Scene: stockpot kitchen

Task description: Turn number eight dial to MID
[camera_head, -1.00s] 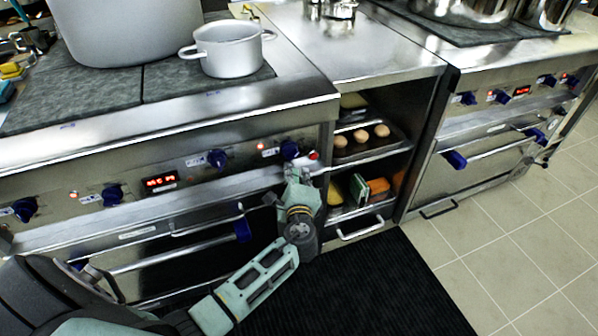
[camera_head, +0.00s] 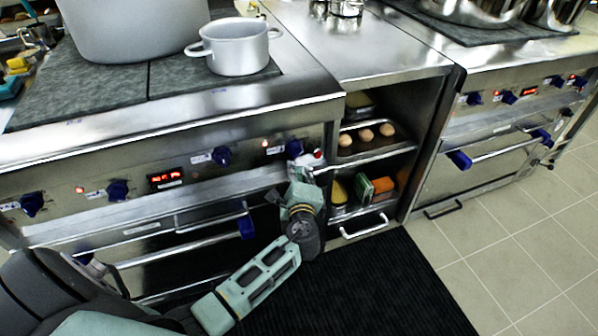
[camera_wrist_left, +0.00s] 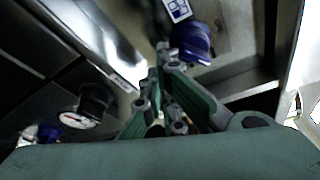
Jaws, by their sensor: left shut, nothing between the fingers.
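The left stove's front panel (camera_head: 130,205) carries a row of blue dials. The rightmost blue dial (camera_head: 294,148) is partly hidden by my left gripper (camera_head: 305,165), which is close in front of it and just below it. In the left wrist view a blue dial (camera_wrist_left: 193,42) with a label above it stands just beyond the fingertips of my left gripper (camera_wrist_left: 160,75). The fingers are shut and empty, and I cannot tell if they touch the dial. Another blue dial (camera_head: 222,155) is to the left on the panel. The dial numbers are too small to read. My right gripper is not in view.
A silver pot (camera_head: 237,47) stands on the left stove top. An open shelf unit (camera_head: 375,150) with eggs and packets is right of the gripper. The oven door handle (camera_head: 185,250) juts out below the panel. A second stove (camera_head: 500,120) stands at right.

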